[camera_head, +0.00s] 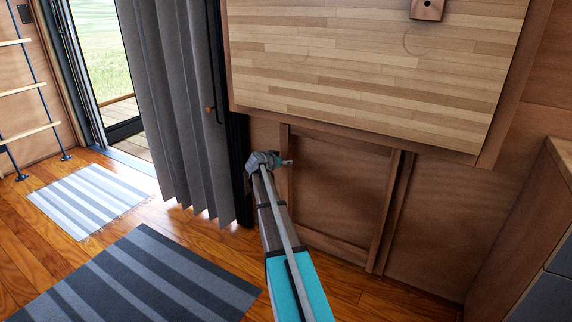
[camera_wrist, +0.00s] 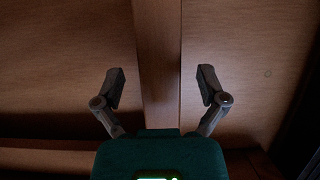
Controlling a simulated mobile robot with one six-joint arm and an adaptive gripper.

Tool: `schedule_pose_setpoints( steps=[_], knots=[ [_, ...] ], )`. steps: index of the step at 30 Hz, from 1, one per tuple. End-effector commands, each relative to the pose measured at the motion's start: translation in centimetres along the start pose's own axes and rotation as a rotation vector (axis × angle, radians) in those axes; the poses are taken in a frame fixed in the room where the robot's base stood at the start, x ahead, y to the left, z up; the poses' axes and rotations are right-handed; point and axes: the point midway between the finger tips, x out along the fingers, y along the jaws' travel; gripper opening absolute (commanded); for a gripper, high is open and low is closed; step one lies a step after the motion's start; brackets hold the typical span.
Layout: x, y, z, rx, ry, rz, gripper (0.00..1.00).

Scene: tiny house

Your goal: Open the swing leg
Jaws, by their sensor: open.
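The swing leg appears to be the wooden frame (camera_head: 325,243) against the brown wall panel below the butcher-block tabletop (camera_head: 370,70). It has upright posts and a bottom rail. My gripper (camera_head: 287,162) is at the frame's left upright, near its upper part. In the wrist view, my gripper (camera_wrist: 160,85) is open, with one finger on each side of a vertical wooden post (camera_wrist: 158,45). Gaps show between the post and both fingers. How deep the post sits between them I cannot tell.
A grey curtain (camera_head: 172,100) hangs just left of my gripper, beside an open doorway. A striped dark rug (camera_head: 150,280) and a light rug (camera_head: 88,198) lie on the wood floor. A cabinet (camera_head: 535,230) stands at the right. The tabletop is close above my arm.

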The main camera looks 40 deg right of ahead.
Motion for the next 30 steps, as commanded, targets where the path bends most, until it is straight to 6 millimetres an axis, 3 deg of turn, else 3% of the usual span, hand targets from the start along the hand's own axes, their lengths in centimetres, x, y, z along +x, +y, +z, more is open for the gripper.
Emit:
schedule_pose_setpoints(
  steps=[3,9,22,30],
  knots=[
    [1.9,0.0,0.1,0.001,0.0,0.002,0.91],
    [3.4,0.0,0.1,0.0,0.001,0.0,0.91],
    [3.8,0.1,0.0,0.0,0.0,0.0,0.91],
    [3.8,0.0,0.0,0.0,0.0,0.0,0.41]
  ],
)
